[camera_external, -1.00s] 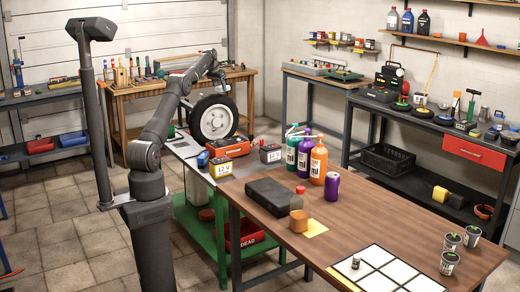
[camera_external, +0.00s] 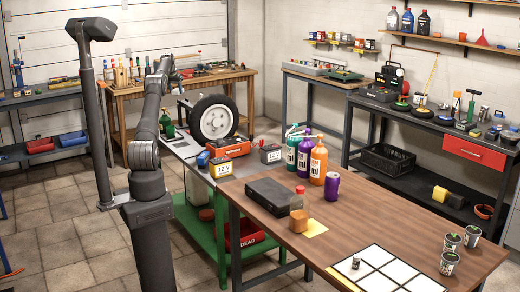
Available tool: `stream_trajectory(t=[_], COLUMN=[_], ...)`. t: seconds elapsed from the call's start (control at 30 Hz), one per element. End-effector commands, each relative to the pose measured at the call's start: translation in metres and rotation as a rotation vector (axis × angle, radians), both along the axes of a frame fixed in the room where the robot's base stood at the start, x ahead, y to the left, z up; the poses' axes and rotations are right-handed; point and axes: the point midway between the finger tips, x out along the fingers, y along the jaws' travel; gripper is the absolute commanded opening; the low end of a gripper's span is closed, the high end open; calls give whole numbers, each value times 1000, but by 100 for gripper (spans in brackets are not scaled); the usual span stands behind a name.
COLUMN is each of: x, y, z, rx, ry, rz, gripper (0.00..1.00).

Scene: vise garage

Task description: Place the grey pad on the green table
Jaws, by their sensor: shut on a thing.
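The green table (camera_external: 222,240) has a green frame and a grey top and stands left of the wooden table. My gripper (camera_external: 184,74) is small at the end of my raised arm, above and left of the wheel, in front of the back workbench. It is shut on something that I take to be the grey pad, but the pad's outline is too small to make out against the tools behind. The gripper is well above the green table's top and apart from it.

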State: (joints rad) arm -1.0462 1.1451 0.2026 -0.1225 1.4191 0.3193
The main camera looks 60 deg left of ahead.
Motion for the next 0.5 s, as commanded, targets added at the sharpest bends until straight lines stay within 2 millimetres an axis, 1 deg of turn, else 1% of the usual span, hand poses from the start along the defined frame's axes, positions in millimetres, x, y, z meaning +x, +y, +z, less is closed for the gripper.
stream_trajectory(t=[0.03,0.1,0.17,0.2,0.23,0.27,0.3,0.37,0.4,0.5], x=[0,0,0,0,0,0,0,0,0,0], y=[-1,-1,-2,-2,-2,-2,-3,-2,-2,-2], z=[-4,-23,-37,-54,-66,-82,-104,-133,-152,-188], rx=[-1,-5,-4,-7,-7,-8,-9,-7,-7,-4], ry=[0,3,2,3,3,5,6,5,5,3], rz=[0,-1,0,0,0,0,-1,-1,0,-2], gripper=[27,27,27,27,27,27,27,27,27,27])
